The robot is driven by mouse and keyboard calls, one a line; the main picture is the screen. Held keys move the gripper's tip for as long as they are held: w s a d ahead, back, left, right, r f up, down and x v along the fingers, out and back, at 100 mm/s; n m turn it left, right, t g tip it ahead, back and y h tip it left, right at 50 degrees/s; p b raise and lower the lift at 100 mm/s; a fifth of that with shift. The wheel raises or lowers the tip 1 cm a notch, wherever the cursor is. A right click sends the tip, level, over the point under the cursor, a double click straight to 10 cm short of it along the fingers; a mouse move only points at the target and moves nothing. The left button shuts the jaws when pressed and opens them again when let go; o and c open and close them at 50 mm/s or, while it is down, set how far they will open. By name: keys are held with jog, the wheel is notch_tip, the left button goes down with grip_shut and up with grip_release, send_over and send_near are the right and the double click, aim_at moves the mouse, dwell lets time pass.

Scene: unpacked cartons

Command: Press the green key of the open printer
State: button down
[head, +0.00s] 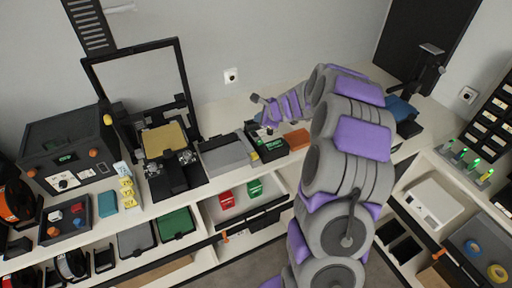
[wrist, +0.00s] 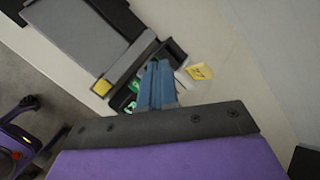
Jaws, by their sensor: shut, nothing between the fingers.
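The open-frame printer (head: 187,112) stands on the bench at the left in the head view, with a tall black frame and a tan plate. A black control box (head: 275,153) with green parts sits on the bench to its right, beyond a grey flat unit; I cannot tell whether it belongs to the printer. In the wrist view, a green key (wrist: 134,86) shows on this box, beside my fingers. My gripper (head: 267,126) is over the box, its blue fingers (wrist: 157,84) together and empty. They hide part of the box; contact cannot be told.
The grey flat unit (head: 224,153) lies left of the box, also in the wrist view (wrist: 75,35). A yellow card (wrist: 199,71) lies just right of my fingers. An orange block (head: 297,139) is right of the box. The bench behind is clear.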

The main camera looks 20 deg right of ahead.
jog(key=shift+d+f, duration=0.3)
jog(key=shift+d, duration=0.2)
jog(key=shift+a+f, duration=0.1)
jog(key=b, duration=0.8)
send_over(261, 143)
notch_tip(261, 143, down, 8)
jog(key=shift+r, duration=0.25)
jog(key=shift+f, duration=0.55)
jog(key=shift+f, duration=0.1)
dwell(0.9)
jog(key=shift+f, duration=0.25)
